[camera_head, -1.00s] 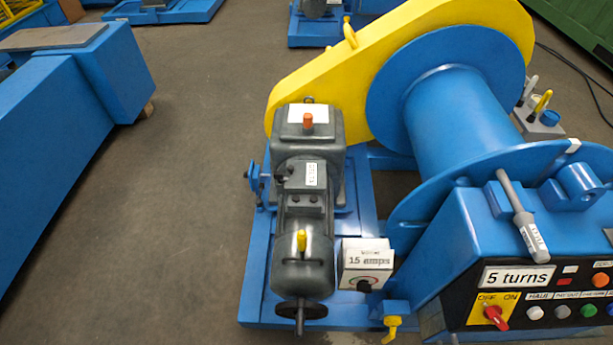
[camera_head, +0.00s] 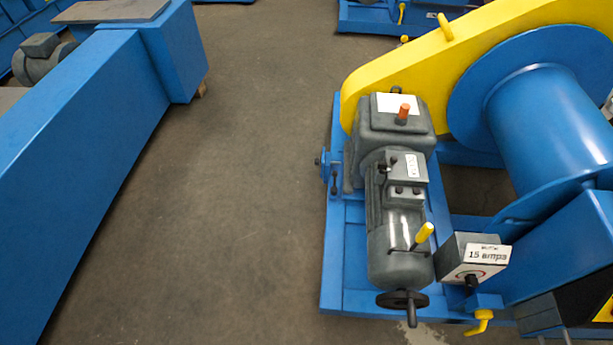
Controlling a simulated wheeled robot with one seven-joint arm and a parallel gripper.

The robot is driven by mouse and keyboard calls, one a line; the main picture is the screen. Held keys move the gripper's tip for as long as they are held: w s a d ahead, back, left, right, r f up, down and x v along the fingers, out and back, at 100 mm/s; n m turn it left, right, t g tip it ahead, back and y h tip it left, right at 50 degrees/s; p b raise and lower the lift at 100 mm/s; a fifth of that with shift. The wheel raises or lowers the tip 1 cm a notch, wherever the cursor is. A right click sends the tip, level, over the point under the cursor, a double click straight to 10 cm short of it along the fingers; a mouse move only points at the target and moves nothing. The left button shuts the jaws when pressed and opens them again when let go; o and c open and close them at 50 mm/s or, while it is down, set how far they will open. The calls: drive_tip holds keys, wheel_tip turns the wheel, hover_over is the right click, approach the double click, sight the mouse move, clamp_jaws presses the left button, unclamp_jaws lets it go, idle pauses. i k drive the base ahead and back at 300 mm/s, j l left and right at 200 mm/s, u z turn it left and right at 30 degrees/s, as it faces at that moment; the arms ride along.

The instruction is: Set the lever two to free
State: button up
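No lever in view carries a label that I can read as lever two. A yellow-handled lever (camera_head: 424,233) stands tilted on the grey motor (camera_head: 391,262). An orange-topped knob or lever (camera_head: 403,112) stands upright on the grey gearbox (camera_head: 372,135). A yellow handle (camera_head: 480,321) sits low at the front of the blue base frame, and a yellow peg (camera_head: 445,27) stands on the yellow chain guard (camera_head: 415,55). I cannot tell whether any of these is the one named. My gripper is not in view.
The blue drum (camera_head: 555,125) is at the right. A grey box with an amps label (camera_head: 488,254) stands beside the motor, and a handwheel (camera_head: 402,300) sticks out below it. A long blue machine (camera_head: 75,170) lies at the left. The floor (camera_head: 240,200) between is clear.

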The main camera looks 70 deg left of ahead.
sight(335, 190)
drive_tip(key=u, duration=1.6)
drive_tip(key=i+j, duration=0.65)
drive_tip(key=i+j+z, duration=0.15)
drive_tip(key=i+j, duration=1.1)
drive_tip(key=i+j+z, duration=0.1)
drive_tip(key=i+j, duration=0.5)
drive_tip(key=j, duration=0.15)
